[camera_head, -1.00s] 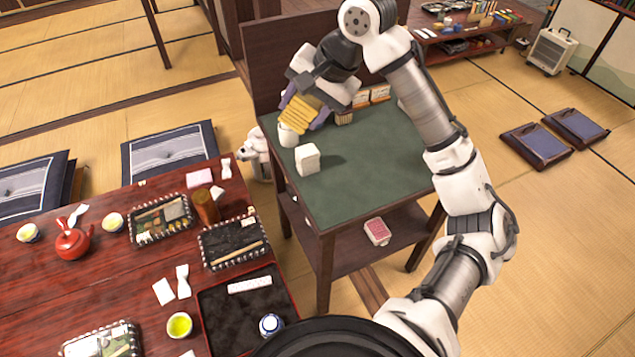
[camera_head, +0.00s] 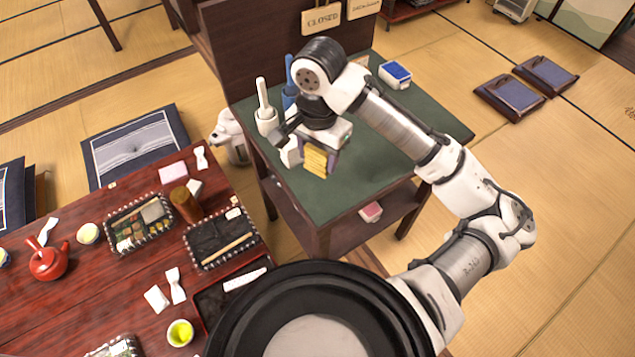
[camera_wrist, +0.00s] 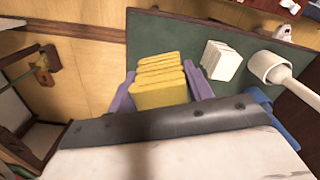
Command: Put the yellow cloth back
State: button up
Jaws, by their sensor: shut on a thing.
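The folded yellow cloth (camera_head: 315,162) is in my gripper (camera_head: 318,158), above the front part of the green-topped side table (camera_head: 345,190). In the wrist view the yellow cloth (camera_wrist: 160,80) sits between the two purple fingers of my gripper (camera_wrist: 160,92), which are shut on it. Its layers show as stacked ridges. The green table top (camera_wrist: 155,40) shows beyond it. I cannot tell how high the cloth is above the table.
A white block-like stack (camera_wrist: 220,60) and a white cup with a handle (camera_head: 266,118) stand on the table's left side. A blue-and-white box (camera_head: 395,75) is at the back. The red table (camera_head: 100,260) at left holds trays and a teapot. The green top's right part is clear.

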notch_tip(320, 180, down, 11)
jog(key=o, duration=0.8)
jog(key=shift+o, duration=0.4)
jog(key=shift+r, duration=0.1)
